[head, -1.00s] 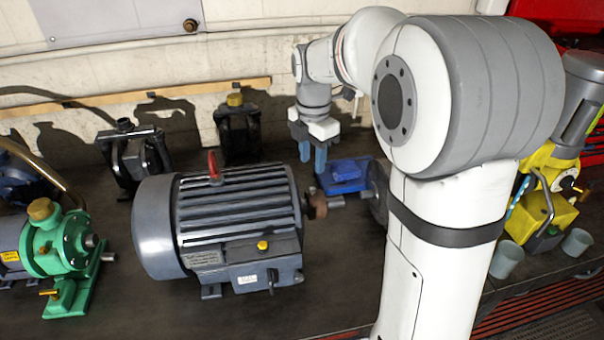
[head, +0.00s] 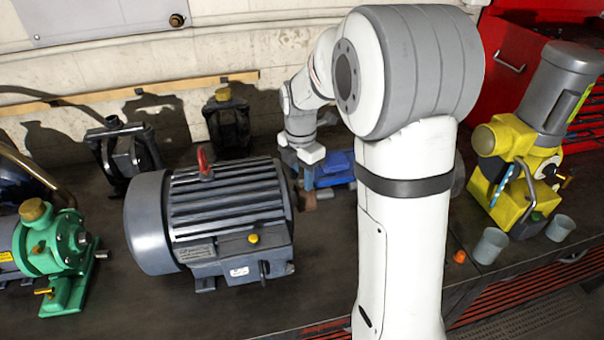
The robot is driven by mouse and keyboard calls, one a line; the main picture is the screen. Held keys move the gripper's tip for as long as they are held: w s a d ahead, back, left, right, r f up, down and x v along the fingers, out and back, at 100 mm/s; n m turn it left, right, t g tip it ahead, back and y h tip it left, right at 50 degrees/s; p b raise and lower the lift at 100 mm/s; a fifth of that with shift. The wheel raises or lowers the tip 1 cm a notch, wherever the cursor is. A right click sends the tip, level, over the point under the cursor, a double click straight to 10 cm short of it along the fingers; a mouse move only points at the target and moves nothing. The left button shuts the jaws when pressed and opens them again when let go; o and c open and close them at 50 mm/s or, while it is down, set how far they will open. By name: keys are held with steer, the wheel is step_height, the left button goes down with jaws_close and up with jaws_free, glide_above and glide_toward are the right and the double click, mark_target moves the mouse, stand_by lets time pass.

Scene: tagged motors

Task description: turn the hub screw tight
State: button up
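The grey electric motor (head: 212,225) stands on the dark bench, with a red lifting eye on top. A small rusty-brown hub (head: 309,203) sits at the right end of it, on the shaft side. No screw can be made out on the hub at this size. My gripper (head: 305,178) points down just above and behind the hub, with a blue finger close to it. Whether it touches the hub is unclear. The finger gap cannot be made out. My white arm hides part of the bench to the right of the hub.
A blue object (head: 338,165) lies behind the hub. At right are a yellow pump (head: 505,190), grey cups (head: 490,245) and a small orange piece (head: 459,257).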

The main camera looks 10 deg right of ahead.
jaws_close()
